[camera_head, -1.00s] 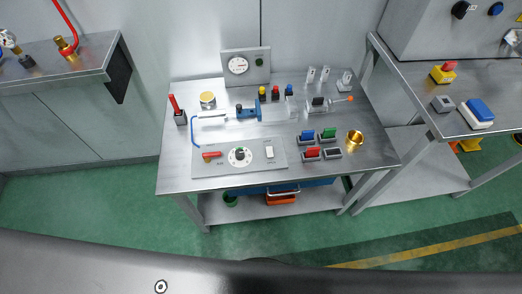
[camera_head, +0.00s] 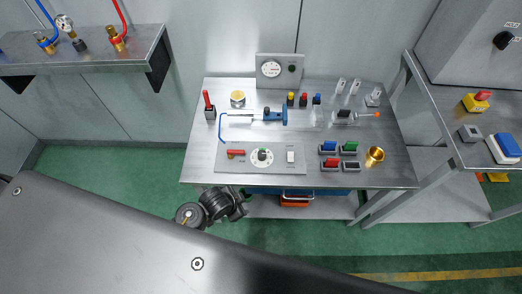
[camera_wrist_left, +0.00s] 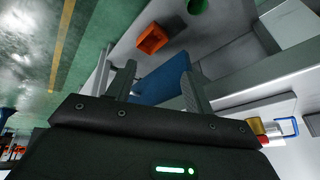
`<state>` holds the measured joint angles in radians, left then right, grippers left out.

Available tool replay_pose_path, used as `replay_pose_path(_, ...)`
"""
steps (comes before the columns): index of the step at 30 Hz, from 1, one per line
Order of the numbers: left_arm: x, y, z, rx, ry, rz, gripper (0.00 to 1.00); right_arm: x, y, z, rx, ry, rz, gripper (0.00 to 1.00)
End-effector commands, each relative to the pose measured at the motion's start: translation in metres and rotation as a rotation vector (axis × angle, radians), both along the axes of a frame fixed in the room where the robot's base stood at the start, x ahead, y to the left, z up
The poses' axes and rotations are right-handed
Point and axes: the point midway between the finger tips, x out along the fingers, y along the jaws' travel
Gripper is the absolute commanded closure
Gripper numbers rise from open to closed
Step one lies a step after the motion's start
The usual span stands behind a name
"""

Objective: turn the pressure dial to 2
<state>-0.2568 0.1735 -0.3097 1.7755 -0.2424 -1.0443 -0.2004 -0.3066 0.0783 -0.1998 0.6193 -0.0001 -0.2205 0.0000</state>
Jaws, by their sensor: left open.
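The dial is not visible in that view. My right gripper is not in view.
The panel also bears a red handle (camera_head: 236,153) and a white switch (camera_head: 291,157). A gauge box (camera_head: 279,70) stands at the back. Coloured switches (camera_head: 329,147) and a brass cup (camera_head: 375,154) are to the right. The wrist view shows an orange bin (camera_wrist_left: 152,39) below the table.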

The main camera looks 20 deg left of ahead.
Motion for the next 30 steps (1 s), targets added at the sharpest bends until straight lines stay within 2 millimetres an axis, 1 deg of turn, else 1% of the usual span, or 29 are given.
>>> replay_pose_path(1, 0.009, -0.006, 0.024, 0.009, -0.033, -0.045, 0.48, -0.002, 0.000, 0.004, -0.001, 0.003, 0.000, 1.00)
replay_pose_path(2, 0.019, -0.013, 0.038, 0.023, -0.065, -0.108, 0.48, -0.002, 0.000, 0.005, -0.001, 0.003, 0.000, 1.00)
replay_pose_path(3, 0.030, -0.022, 0.046, 0.044, -0.099, -0.203, 0.48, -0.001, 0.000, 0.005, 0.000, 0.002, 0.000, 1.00)
replay_pose_path(8, 0.061, -0.056, 0.073, 0.130, -0.227, -0.554, 0.48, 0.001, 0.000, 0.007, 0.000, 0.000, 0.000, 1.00)
replay_pose_path(11, 0.080, -0.075, 0.093, 0.218, -0.322, -0.828, 0.48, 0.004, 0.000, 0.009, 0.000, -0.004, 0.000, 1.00)
replay_pose_path(12, 0.087, -0.081, 0.102, 0.266, -0.362, -0.951, 0.48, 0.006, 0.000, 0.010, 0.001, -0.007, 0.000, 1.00)
replay_pose_path(14, 0.096, -0.088, 0.113, 0.347, -0.418, -1.148, 0.48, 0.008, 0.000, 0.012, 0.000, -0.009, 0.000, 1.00)
replay_pose_path(15, 0.102, -0.090, 0.121, 0.410, -0.452, -1.290, 0.48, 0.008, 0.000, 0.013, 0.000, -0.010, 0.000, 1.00)
replay_pose_path(17, 0.110, -0.088, 0.131, 0.517, -0.491, -1.511, 0.48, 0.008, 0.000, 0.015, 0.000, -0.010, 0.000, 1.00)
replay_pose_path(18, 0.115, -0.084, 0.137, 0.592, -0.511, -1.661, 0.48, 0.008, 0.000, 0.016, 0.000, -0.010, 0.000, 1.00)
replay_pose_path(19, 0.119, -0.079, 0.141, 0.648, -0.516, -1.770, 0.48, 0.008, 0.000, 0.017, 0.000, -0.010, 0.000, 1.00)
replay_pose_path(21, 0.127, -0.063, 0.149, 0.765, -0.513, -1.994, 0.48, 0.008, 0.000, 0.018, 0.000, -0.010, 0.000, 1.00)
replay_pose_path(24, 0.137, -0.040, 0.157, 0.887, -0.478, -2.233, 0.48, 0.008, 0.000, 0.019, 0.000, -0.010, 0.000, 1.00)
replay_pose_path(27, 0.143, -0.022, 0.163, 0.959, -0.439, -2.383, 0.48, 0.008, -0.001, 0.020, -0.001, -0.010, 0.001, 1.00)
replay_pose_path(30, 0.146, -0.013, 0.166, 0.990, -0.416, -2.456, 0.48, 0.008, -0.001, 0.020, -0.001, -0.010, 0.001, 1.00)
